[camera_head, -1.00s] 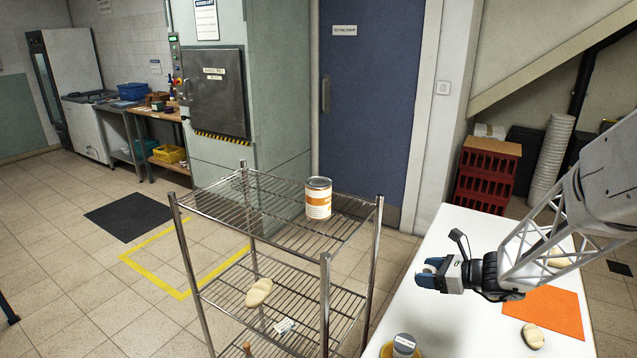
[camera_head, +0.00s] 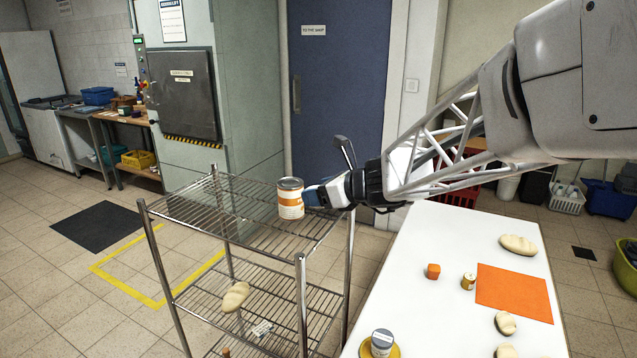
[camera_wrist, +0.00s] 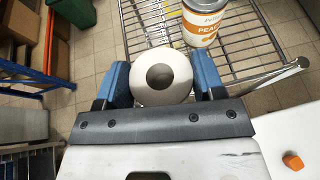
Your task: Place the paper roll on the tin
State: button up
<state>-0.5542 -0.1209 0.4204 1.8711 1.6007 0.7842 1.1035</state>
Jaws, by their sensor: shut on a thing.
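The tin (camera_head: 290,204), with a white and orange label and a silver lid, stands upright on the top shelf of the wire rack (camera_head: 190,206). It also shows at the top of the wrist view (camera_wrist: 202,24), where its label begins "PEACH". My gripper (camera_head: 312,196) is just right of the tin in the head view. In the wrist view its blue fingers (camera_wrist: 160,84) are shut on the white paper roll (camera_wrist: 160,94), whose round hollow end faces the camera. The roll appears apart from the tin. In the head view I cannot make out the roll.
A white table (camera_head: 445,270) stands right of the rack, with an orange mat (camera_head: 514,293), bread-like loaves, a small tin and a jar on a yellow dish (camera_head: 381,346). The rack's corner post (camera_head: 349,250) rises near my gripper. The top shelf left of the tin is free.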

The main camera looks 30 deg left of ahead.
jog(key=s+a+r, duration=0.2)
jog(key=r, duration=0.1)
jog(key=shift+s+a+r, duration=0.15)
jog(key=shift+a+r, duration=0.1)
jog(key=shift+r, duration=0.05)
jog(key=shift+a, duration=0.1)
send_over(292, 183)
jog(key=shift+a+f, duration=0.15)
jog(key=shift+f, duration=0.65)
dwell(0.3)
jog(key=shift+f, duration=0.1)
jog(key=shift+f, duration=1.65)
jog(key=shift+f, duration=0.15)
jog(key=o, duration=0.9)
